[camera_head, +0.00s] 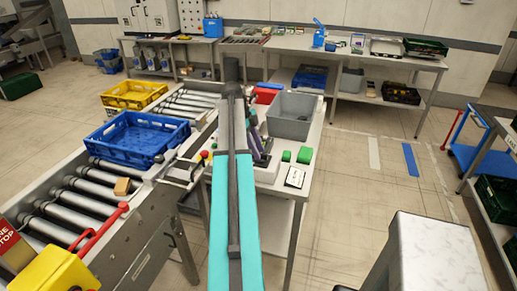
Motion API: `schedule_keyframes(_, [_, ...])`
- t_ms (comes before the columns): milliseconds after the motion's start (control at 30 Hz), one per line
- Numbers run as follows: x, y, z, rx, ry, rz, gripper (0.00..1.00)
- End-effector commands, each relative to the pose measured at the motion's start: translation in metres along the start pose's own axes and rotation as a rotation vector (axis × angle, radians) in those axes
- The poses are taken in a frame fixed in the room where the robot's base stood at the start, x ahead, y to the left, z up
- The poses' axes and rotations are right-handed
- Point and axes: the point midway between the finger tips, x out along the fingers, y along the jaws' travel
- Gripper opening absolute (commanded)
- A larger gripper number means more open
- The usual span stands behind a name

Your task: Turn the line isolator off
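No switch can be surely told as the line isolator. A yellow box (53,271) stands at the bottom left, cut by the frame edge, with a red lever (100,232) rising beside it; I cannot tell whether they are joined or what position the lever marks. A red sign (14,247) with white letters, partly cut off, reads "STOP" on its lower line. My turquoise and dark grey arm runs up the middle of the view and hides part of the bench behind it. My gripper's fingers cannot be made out.
A white bench (309,152) right of my arm holds a grey bin (291,115) and green blocks (304,155).

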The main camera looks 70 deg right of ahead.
Motion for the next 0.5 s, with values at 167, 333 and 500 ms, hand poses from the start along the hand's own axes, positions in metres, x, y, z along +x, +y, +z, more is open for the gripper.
schedule_keyframes(167, [0.0067,0.0003,-0.0007,0.001,0.000,0.001,0.34])
schedule_keyframes(333, [0.0079,0.0000,-0.0006,0.001,0.000,0.001,0.34])
schedule_keyframes(500, [0.0078,-0.0001,-0.0008,0.001,0.000,0.001,0.27])
